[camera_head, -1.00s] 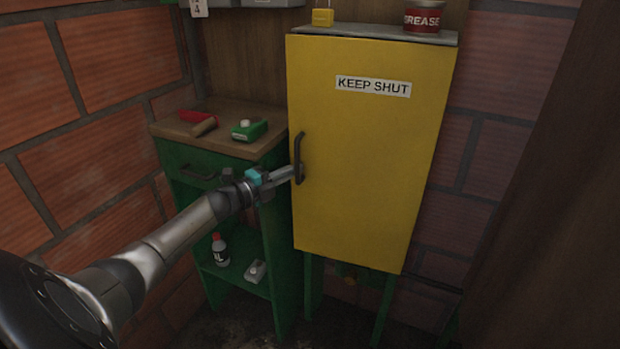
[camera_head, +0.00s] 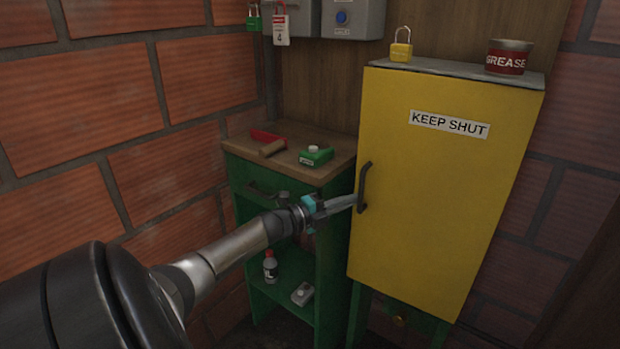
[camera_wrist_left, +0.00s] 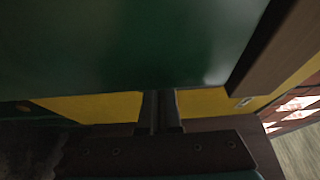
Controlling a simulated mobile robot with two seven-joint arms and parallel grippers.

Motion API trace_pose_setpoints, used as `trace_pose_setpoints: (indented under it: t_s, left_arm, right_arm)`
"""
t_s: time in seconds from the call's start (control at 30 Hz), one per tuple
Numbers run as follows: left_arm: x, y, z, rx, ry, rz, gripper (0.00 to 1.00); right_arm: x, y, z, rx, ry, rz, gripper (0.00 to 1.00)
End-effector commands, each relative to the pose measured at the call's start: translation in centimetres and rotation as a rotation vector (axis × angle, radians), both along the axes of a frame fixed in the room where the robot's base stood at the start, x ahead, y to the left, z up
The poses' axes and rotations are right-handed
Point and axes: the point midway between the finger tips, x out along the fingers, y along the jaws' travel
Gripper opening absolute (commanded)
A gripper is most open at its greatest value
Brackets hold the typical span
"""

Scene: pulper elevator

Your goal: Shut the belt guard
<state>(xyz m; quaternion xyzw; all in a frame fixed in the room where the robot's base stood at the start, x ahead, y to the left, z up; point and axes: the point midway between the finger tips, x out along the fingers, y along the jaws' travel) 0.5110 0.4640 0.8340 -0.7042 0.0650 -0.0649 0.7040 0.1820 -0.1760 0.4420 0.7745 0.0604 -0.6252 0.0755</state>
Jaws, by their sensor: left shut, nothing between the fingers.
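The belt guard is a yellow door (camera_head: 438,190) labelled KEEP SHUT, with a dark upright handle (camera_head: 364,187) near its left edge. In the head view its top edge lies along the grey top plate (camera_head: 455,72) and I see no clear gap; the side behind it is hidden. My left gripper (camera_head: 354,201) is shut and empty, its fingertips at the lower part of the handle; I cannot tell whether they touch it. In the left wrist view the fingers (camera_wrist_left: 160,108) point towards a yellow strip (camera_wrist_left: 100,107). My right gripper is not in view.
A green cabinet with a wooden top (camera_head: 325,143) stands left of the guard, carrying a red-and-wood tool (camera_head: 268,142) and a green box (camera_head: 316,156). A yellow padlock (camera_head: 401,47) and a grease tin (camera_head: 507,58) stand on the top plate. Brick walls close both sides.

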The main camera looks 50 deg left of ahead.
Motion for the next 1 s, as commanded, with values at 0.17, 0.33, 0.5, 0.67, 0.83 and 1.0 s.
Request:
trace_pose_setpoints:
  t_s: [0.17,0.33,0.5,0.67,0.83,1.0]
  left_arm:
    - [-2.3,0.4,0.1,0.001,0.004,0.001,0.00]
    - [-4.5,0.9,0.1,0.000,0.004,0.002,0.00]
    - [-6.8,1.3,0.1,-0.001,0.003,0.002,0.00]
    - [-9.1,1.7,0.1,-0.001,0.003,0.002,0.00]
    - [-11.2,2.1,0.1,-0.001,0.002,0.002,0.00]
    - [-12.5,2.3,0.1,-0.001,0.000,0.002,0.00]
  right_arm:
    - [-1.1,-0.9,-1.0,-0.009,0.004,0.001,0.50]
    - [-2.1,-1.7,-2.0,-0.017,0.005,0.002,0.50]
    - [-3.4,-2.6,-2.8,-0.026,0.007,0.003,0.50]
    - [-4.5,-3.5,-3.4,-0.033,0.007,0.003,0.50]
    - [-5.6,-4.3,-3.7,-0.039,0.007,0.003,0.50]
    - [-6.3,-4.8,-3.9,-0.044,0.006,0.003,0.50]
